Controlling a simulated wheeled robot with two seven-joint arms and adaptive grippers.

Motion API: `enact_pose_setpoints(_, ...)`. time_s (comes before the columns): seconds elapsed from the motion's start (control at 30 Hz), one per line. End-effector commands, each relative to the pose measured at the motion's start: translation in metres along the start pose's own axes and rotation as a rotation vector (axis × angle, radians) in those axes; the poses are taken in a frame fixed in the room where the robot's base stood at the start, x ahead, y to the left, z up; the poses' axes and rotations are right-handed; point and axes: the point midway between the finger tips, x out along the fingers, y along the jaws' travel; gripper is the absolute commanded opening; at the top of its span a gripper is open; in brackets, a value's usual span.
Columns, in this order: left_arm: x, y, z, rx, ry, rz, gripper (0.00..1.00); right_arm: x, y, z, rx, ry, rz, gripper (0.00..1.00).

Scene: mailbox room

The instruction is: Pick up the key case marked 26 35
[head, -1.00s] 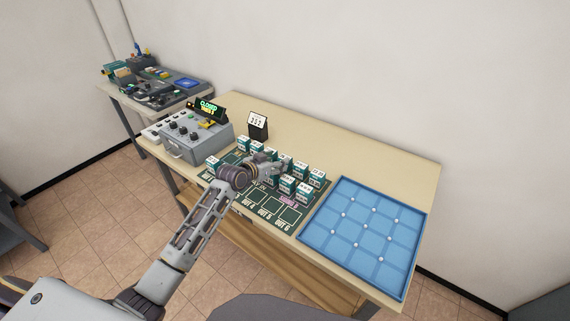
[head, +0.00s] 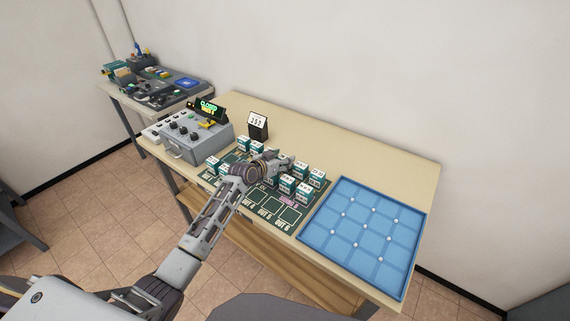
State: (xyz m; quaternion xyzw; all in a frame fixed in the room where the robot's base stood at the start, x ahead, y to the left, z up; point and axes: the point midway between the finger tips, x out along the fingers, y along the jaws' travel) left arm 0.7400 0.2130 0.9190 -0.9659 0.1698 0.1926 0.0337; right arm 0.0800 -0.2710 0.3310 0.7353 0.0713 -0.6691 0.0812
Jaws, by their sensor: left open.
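Several small teal-and-white key cases stand on the dark green mat (head: 250,209) on the table. Some stand right of my gripper, such as one key case (head: 302,193) and another key case (head: 317,177). Others stand to its left, such as one key case (head: 243,143) and another key case (head: 211,163). Their markings are too small to read, so I cannot tell which is 26 35. My left gripper (head: 288,164) is open over the middle of the mat, among the cases, and hides part of them. My right gripper is not in view.
A blue tray (head: 332,236) with a grid and white knobs lies at the right end of the table. A grey control box (head: 190,147) with a lit display (head: 209,109) stands left. A small card stand (head: 258,125) stands behind the mat. The table's back right (head: 385,166) is clear.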

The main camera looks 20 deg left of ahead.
Motion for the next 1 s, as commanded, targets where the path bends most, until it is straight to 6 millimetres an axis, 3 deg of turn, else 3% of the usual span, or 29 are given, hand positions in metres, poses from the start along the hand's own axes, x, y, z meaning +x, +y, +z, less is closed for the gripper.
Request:
enact_pose_setpoints(0.3,0.0,0.0,0.0,0.0,0.0,0.0,0.57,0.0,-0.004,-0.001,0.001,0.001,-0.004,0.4)
enact_pose_setpoints(0.6,0.0,0.0,-0.001,0.0,0.001,0.0,0.2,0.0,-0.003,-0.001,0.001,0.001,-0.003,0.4)
enact_pose_setpoints(1.0,-0.003,0.0,-0.007,0.002,0.003,0.0,0.2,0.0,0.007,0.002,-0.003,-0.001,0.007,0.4)
